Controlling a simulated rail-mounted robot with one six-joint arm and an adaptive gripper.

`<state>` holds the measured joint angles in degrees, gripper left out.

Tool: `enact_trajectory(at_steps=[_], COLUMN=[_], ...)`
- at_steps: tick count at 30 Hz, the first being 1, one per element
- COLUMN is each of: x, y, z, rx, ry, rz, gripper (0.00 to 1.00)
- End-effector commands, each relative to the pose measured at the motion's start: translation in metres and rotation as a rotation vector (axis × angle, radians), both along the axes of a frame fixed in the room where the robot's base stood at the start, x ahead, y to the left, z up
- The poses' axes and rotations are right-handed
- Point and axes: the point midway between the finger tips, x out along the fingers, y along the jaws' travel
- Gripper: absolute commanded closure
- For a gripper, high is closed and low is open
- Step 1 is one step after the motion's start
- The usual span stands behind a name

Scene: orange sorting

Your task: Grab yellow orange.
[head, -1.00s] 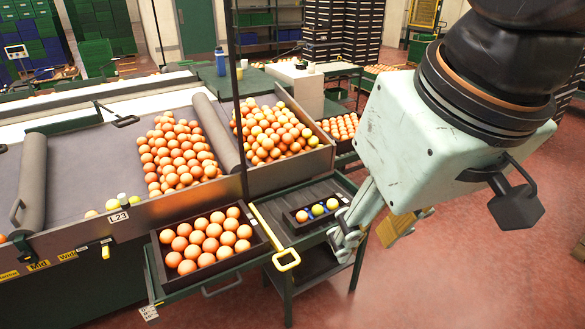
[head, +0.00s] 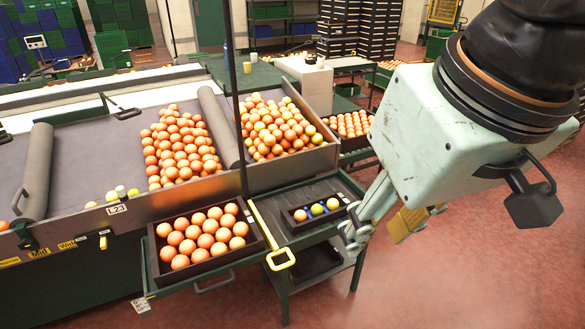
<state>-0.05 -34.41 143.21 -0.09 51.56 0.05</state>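A small dark tray (head: 290,225) on the green cart holds three fruits in a row. My gripper (head: 380,232) hangs just to the right of this tray, pointing down. Its fingers look spread apart, one grey and one with a yellow pad, with nothing seen between them. The grey finger lies close to the tray's right end in the picture; whether it touches cannot be told.
A dark crate (head: 160,262) full of oranges stands left of the small tray, with a yellow handle (head: 281,259) between. Behind is a sorting table (head: 85,150) with heaps of oranges (head: 180,145) and a few yellow ones. Red floor (head: 450,285) is clear at right.

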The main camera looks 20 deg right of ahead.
Motion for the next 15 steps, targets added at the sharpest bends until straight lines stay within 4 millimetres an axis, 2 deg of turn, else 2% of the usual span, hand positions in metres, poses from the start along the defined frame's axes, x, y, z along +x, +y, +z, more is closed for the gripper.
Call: enact_trajectory(at_steps=[8, 15], x=[0.007, 0.032], y=[-0.001, -0.005], z=[0.003, 0.011], rx=[0.003, 0.014], ry=[0.003, 0.016], rz=[-0.014, -0.068], gripper=[0.66, 0.66])
